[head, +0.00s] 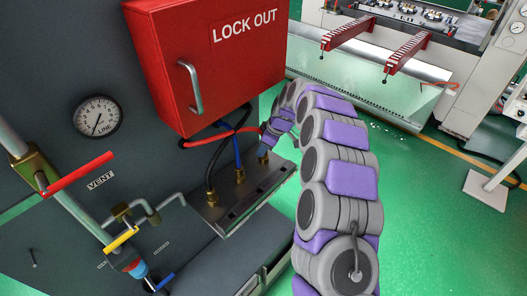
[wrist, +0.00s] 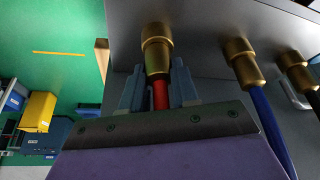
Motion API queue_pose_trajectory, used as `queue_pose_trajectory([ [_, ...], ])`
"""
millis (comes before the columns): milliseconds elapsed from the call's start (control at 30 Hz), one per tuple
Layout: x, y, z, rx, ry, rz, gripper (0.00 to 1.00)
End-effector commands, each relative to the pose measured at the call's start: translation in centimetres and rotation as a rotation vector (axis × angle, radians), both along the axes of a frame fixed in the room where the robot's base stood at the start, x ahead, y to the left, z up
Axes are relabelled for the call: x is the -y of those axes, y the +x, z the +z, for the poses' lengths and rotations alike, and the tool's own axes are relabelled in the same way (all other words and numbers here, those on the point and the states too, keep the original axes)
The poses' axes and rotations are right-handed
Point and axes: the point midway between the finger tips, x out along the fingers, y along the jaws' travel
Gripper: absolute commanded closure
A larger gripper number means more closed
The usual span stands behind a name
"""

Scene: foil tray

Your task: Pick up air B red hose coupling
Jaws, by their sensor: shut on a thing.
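The red hose coupling (wrist: 157,55) is a brass fitting at the top centre of the wrist view, with the red hose (wrist: 160,95) running from it between my fingers. My gripper (wrist: 157,80) is shut on this coupling, one finger on each side at its hose end. The coupling is in line with the other brass fittings; I cannot tell whether it is fully seated. In the head view my gripper (head: 267,138) is at the far right end of the fitting row, under the red box. The red hose (head: 210,141) arches left from there, and my gripper partly hides the coupling.
A blue hose coupling (wrist: 243,62) and a black hose coupling (wrist: 297,70) stand close by on the right in the wrist view. The red LOCK OUT box (head: 215,60) hangs just above. A metal ledge (head: 250,198) lies below the fittings. Green floor is open at the right.

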Motion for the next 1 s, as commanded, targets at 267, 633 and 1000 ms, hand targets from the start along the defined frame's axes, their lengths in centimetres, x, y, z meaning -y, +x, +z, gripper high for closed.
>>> queue_pose_trajectory([
  [267, 0.0, 0.0, 0.5, 0.001, 0.001, 0.0, 1.0],
  [633, 0.1, -0.4, 3.8, -0.001, 0.001, 0.0, 1.0],
  [1000, 0.9, -4.3, 4.1, -0.001, 0.001, -0.001, 1.0],
])
